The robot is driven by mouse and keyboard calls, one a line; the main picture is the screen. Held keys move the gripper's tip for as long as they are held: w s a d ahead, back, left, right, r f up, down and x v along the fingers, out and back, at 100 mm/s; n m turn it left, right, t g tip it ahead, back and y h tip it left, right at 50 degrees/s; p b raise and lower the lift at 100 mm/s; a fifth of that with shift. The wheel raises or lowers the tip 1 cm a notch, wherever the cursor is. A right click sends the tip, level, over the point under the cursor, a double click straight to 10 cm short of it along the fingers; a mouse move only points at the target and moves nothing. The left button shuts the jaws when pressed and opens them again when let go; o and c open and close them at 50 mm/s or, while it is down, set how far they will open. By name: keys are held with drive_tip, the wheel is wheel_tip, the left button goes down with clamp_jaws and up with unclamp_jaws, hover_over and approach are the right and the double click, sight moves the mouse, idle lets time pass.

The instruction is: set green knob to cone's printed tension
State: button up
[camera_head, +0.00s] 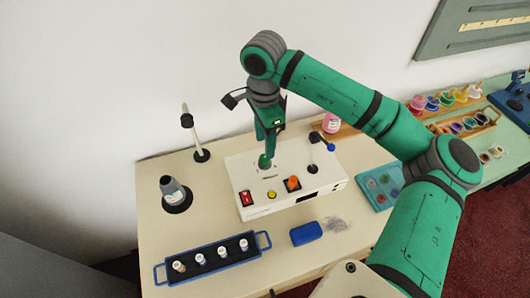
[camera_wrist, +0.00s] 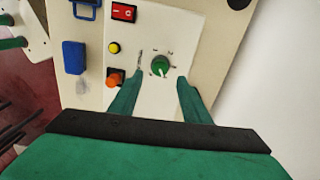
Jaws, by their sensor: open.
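The green knob (camera_wrist: 159,66) sits on the top of a white machine (camera_head: 312,181), with a ring of small printed marks around it. In the head view the knob (camera_head: 265,161) is just below my gripper (camera_head: 268,150). In the wrist view my gripper's two open fingers (camera_wrist: 156,95) stand on either side of the knob, apart from it. A white line on the knob points toward the lower right in the wrist view. A grey cone (camera_head: 173,188) with a white label stands on a black disc at the left; its print is too small to read.
The machine also has a red switch (camera_head: 246,198), a yellow button (camera_head: 271,194) and an orange knob (camera_head: 292,183). A blue rack (camera_head: 213,260) of small spools and a blue block (camera_head: 306,233) lie in front. A thin post (camera_head: 194,130) stands behind the cone.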

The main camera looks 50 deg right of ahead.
sight(265, 159)
wheel_tip(265, 159, down, 6)
drive_tip(key=shift+s, duration=0.1)
idle(0.4)
drive_tip(key=c, duration=1)
